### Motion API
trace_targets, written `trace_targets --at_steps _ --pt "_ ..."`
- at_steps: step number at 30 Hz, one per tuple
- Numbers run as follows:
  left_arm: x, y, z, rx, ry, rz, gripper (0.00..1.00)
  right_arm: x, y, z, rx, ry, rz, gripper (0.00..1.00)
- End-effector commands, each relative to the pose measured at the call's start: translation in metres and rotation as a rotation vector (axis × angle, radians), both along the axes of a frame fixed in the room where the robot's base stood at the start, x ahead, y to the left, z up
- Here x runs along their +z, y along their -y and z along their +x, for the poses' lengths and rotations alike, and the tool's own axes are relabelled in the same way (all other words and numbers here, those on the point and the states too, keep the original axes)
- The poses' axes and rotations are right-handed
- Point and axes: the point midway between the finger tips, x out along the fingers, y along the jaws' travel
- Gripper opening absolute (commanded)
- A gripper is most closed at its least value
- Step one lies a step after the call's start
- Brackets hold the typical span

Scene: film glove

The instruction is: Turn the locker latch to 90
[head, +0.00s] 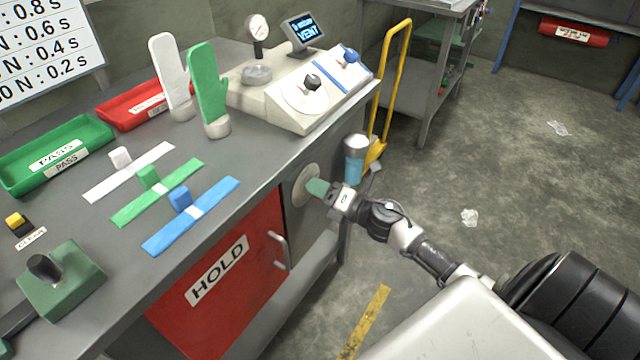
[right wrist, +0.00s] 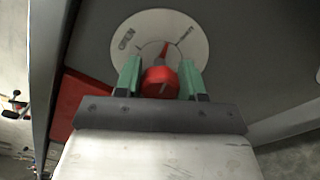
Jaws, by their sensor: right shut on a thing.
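The locker latch is a red knob (right wrist: 160,82) on a round pale dial plate (right wrist: 192,38) with marks on it, seen in the right wrist view. A red pointer on the knob leans slightly right of straight up in that view. My right gripper (right wrist: 161,80) has its two green fingers on either side of the knob, shut on it. In the head view the dial plate (head: 303,185) is on the bench front and my right gripper (head: 322,188) reaches it; the knob is hidden there. The red HOLD locker door (head: 230,270) is closed beside it. My left gripper is out of view.
The bench top (head: 120,245) holds coloured strips, a green PASS tray (head: 60,150), a red tray (head: 132,112), glove forms and a control console (head: 300,100). A yellow hand truck (head: 388,80) stands beyond the bench end. The floor on the right is mostly clear.

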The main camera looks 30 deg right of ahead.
Motion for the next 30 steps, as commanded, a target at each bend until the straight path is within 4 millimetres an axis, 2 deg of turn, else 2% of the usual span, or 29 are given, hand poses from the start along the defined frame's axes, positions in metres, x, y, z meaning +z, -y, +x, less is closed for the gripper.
trace_targets --at_steps 3,15,30 --pt "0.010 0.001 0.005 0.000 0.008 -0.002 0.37 0.002 0.000 0.000 -0.001 -0.038 0.089 0.16" --pt "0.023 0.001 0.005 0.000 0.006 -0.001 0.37 0.000 0.001 0.000 -0.002 -0.122 0.294 0.16" --pt "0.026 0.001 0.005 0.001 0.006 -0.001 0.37 -0.002 0.001 0.000 -0.001 -0.141 0.341 0.16"
